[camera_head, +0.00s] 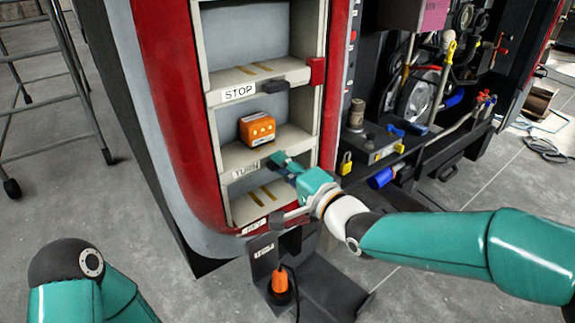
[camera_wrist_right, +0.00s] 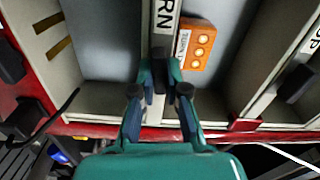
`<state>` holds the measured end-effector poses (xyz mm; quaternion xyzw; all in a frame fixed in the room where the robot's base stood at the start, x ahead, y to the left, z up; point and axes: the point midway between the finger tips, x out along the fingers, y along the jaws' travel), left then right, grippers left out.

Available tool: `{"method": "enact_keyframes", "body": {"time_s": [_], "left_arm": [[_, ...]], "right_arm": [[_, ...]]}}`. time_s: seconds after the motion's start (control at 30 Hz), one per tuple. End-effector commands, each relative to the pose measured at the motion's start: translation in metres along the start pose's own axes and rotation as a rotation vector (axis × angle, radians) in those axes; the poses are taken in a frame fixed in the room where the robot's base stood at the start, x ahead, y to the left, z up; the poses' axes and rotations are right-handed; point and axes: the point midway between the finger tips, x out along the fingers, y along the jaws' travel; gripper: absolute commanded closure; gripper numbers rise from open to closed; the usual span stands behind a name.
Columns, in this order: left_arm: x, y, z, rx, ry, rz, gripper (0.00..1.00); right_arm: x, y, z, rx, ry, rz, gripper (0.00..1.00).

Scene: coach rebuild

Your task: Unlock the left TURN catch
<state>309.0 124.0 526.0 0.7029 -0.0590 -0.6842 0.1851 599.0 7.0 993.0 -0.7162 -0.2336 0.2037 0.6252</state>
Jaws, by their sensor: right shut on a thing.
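The TURN shelf (camera_head: 282,144) is the middle ledge of the red-framed rack, with its TURN label (camera_head: 245,171) on the front edge. Its dark catch (camera_wrist_right: 158,80) shows in the right wrist view, at the shelf edge beside the label. My right gripper (camera_head: 284,162) is at this edge, to the right of the label in the head view. In the right wrist view its two fingers (camera_wrist_right: 159,92) stand on either side of the catch, shut on it. In the head view the gripper hides the catch. My left gripper is out of view.
An orange lamp unit (camera_head: 257,129) sits on the TURN shelf, close to the gripper. The STOP shelf above has a dark catch (camera_head: 275,86) and a red block (camera_head: 316,71). A dark stand with an orange-tipped item (camera_head: 280,280) is below. Engine parts fill the right side.

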Motion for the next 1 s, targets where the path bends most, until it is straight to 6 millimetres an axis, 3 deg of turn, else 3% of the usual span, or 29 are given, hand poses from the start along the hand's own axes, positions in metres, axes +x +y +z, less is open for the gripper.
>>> {"method": "enact_keyframes", "body": {"time_s": [0.3,0.8,0.83,1.0], "left_arm": [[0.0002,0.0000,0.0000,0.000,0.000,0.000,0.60],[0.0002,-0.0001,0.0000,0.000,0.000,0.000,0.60],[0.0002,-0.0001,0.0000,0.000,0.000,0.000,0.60],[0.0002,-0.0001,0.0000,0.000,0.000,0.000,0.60]], "right_arm": [[-0.0002,0.0003,-0.0052,0.133,0.012,-0.002,1.00],[-0.0003,0.0010,-0.0052,0.156,0.012,-0.001,1.00],[-0.0003,0.0010,-0.0052,0.156,0.012,-0.001,0.85],[-0.0002,0.0010,-0.0034,0.153,0.008,0.000,0.61]]}}
